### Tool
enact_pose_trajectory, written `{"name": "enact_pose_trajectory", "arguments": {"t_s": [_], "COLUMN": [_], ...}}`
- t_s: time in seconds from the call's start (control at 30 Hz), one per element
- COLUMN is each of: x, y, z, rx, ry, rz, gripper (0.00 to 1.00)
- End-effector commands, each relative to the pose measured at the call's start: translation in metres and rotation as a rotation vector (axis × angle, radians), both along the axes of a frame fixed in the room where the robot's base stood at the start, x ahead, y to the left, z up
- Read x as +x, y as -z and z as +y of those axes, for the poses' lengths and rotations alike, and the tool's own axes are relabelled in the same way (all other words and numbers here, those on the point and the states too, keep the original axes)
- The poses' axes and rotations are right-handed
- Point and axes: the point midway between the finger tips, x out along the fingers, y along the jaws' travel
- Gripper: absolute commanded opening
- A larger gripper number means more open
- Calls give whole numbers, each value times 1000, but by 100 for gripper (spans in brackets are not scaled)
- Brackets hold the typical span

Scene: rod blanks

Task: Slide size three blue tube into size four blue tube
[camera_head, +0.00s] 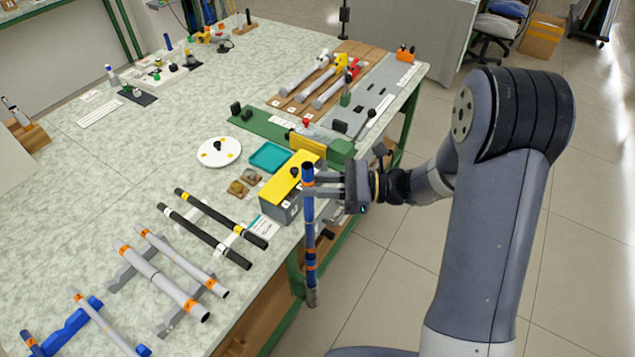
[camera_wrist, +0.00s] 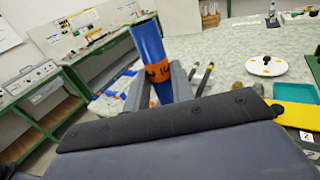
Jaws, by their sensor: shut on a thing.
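My gripper (camera_head: 312,185) is shut on an upright blue tube (camera_head: 309,232), held in the air beside the table's right edge. The tube has several orange bands and a grey lower end. Its open upper end and one orange band with dark marks show in the wrist view (camera_wrist: 148,50); I cannot read its size for certain. At the bottom left of the head view a thin grey tube (camera_head: 104,322) with an orange band and a blue end lies on a blue rest (camera_head: 70,328). A blue piece with an orange band (camera_head: 30,342) is cut off by the frame's corner.
Grey tubes (camera_head: 162,279) and black rods (camera_head: 205,237) lie on supports on the table (camera_head: 130,210). A grey box with a yellow top (camera_head: 281,205) stands close to the held tube. A teal tray (camera_head: 270,157) and white disc (camera_head: 219,152) lie behind.

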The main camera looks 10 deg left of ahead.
Motion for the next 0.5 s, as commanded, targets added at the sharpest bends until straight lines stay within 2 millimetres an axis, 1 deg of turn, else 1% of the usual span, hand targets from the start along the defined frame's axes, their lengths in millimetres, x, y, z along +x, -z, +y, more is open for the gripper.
{"name": "enact_pose_trajectory", "arguments": {"t_s": [0.5], "x": [0], "y": [14], "z": [0], "rx": [0], "ry": [0], "rz": [0], "gripper": [10]}}
